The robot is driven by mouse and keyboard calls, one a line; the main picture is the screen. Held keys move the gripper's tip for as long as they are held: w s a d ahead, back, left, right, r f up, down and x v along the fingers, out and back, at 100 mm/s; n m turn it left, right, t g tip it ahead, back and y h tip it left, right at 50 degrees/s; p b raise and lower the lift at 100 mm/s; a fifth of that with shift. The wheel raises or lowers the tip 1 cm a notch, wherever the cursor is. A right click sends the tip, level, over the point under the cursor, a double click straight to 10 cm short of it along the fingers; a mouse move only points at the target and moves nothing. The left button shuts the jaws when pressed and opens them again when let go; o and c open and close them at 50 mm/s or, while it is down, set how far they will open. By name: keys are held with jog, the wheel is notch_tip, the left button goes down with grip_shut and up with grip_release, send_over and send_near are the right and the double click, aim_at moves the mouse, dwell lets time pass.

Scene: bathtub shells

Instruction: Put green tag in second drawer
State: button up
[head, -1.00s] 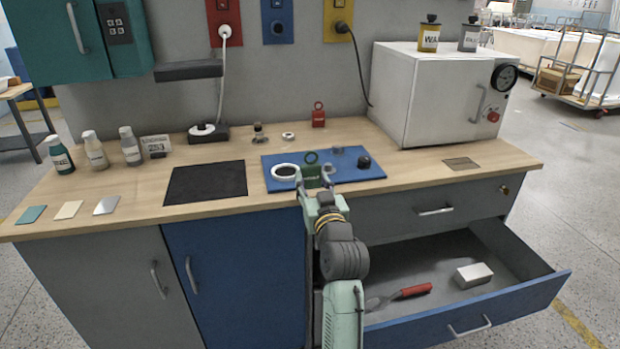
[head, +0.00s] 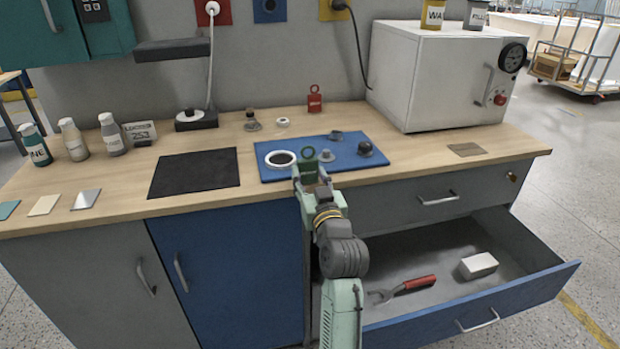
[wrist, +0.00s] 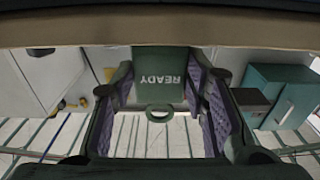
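The green tag (head: 309,154) has a ring on top and shows at my gripper (head: 311,177), by the front edge of the blue mat. In the wrist view the tag (wrist: 160,78) reads READY upside down and sits between the two purple-padded fingers of my gripper (wrist: 162,92), which appear closed on its sides. Whether its lower edge clears the worktop is hard to tell. The second drawer (head: 500,306), with a blue front, stands pulled open at the lower right. Inside lie a red-handled tool (head: 408,286) and a white block (head: 478,266).
The upper grey drawer (head: 400,207) above it is shut. The blue mat (head: 345,172) holds a white ring (head: 281,159) and grey and black parts. A red tag (head: 315,103) stands behind, and a white oven (head: 430,85) sits at right. The drawer has bare floor around its contents.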

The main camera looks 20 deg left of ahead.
jog(key=o, duration=0.5)
jog(key=shift+r+p, duration=0.25)
jog(key=shift+p, duration=0.05)
jog(key=shift+b+v, duration=1.85)
jog(key=shift+v, duration=4.15)
jog(key=shift+f, duration=0.1)
